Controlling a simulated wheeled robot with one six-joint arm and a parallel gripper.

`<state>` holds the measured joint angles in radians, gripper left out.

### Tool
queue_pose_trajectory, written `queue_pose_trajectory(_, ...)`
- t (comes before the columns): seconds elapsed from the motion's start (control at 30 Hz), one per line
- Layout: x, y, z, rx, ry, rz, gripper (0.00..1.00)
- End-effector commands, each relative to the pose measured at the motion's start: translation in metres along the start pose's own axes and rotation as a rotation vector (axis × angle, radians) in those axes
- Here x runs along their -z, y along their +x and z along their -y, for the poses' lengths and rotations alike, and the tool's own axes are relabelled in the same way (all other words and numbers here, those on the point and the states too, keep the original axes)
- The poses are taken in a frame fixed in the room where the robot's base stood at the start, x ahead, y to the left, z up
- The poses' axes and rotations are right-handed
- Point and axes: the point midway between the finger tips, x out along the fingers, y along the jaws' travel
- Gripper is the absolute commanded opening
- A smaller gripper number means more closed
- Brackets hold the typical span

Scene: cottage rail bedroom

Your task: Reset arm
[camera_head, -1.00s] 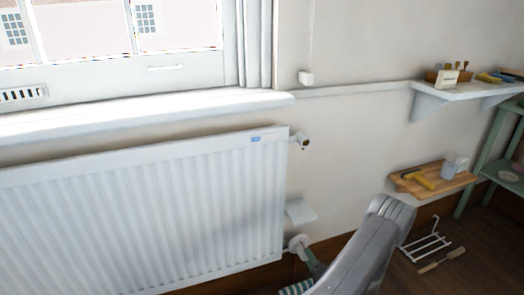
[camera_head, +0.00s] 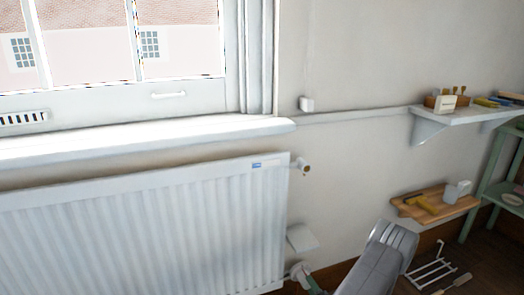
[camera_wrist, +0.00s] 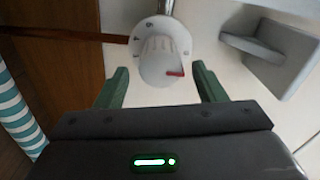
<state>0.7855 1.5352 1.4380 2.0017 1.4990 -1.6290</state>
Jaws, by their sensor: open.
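My gripper (camera_wrist: 158,88) is open in the wrist view, with its two green fingers apart. Between and just beyond the fingertips is a white round valve knob (camera_wrist: 162,52) with a small red mark and a metal pipe above it. I cannot tell whether the fingers touch it. In the head view my grey arm reaches down at the lower centre-right, and the valve (camera_head: 299,272) shows at the radiator's lower right corner. Most of my gripper is hidden there behind my arm and the frame's bottom edge.
The white radiator (camera_head: 150,225) fills the lower left under the window sill (camera_head: 150,140). A small white ledge (camera_head: 301,238) sits just above the valve and also shows in the wrist view (camera_wrist: 268,55). A wooden shelf (camera_head: 460,206), a white shelf (camera_head: 450,121) and a wire rack (camera_head: 433,275) are at right.

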Motion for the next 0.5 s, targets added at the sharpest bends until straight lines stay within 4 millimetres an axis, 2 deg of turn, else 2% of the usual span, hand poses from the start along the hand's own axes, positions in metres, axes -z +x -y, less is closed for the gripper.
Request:
queue_pose_trajectory(0.1,0.002,-0.025,0.003,-0.001,0.002,-0.006,0.64)
queue_pose_trajectory(0.5,0.001,-0.093,0.001,-0.001,0.002,-0.006,0.64)
